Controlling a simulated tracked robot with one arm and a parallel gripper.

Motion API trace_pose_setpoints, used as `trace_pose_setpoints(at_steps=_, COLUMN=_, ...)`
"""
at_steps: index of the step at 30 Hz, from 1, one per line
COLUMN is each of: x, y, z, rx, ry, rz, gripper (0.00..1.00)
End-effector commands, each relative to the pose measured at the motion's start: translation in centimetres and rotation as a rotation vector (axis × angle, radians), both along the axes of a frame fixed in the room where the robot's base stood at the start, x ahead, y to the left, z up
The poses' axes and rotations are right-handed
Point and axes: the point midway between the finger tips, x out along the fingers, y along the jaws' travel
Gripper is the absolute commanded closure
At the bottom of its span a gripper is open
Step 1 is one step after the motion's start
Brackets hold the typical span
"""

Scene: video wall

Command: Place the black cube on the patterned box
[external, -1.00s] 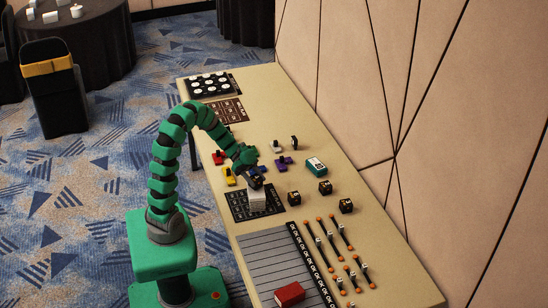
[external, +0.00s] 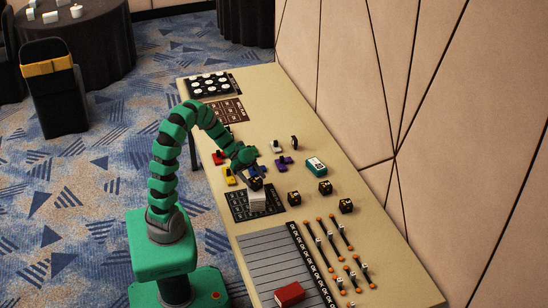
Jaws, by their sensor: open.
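A small pale box (external: 257,202) stands on a black patterned mat (external: 238,207) near the left edge of the table. It is likely the patterned box, but its markings are too small to make out. A black cube (external: 257,184) with light markings rests on top of the pale box. My gripper (external: 250,172) is open, just above and behind the cube in the picture. Whether a finger still touches the cube is too small to tell. Other black cubes stand to the right: one (external: 294,198) close to the mat, one (external: 325,187) farther back and one (external: 346,206) farthest right.
Yellow (external: 229,179), red (external: 217,158) and purple (external: 284,163) pieces lie behind the mat, with a teal box (external: 316,167) to the right. In front are a grey lined panel (external: 262,258), a red block (external: 289,294) and several orange-ended rods (external: 330,243).

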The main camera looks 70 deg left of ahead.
Motion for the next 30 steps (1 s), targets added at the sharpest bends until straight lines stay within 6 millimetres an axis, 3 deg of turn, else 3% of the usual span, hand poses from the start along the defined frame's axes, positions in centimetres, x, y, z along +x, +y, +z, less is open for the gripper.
trace_pose_setpoints(at_steps=18, x=-3.1, y=7.6, z=3.5, rx=0.000, ry=0.001, rz=0.004, gripper=0.35)
trace_pose_setpoints(at_steps=30, x=-3.8, y=9.2, z=4.1, rx=0.001, ry=0.001, rz=0.001, gripper=0.35)
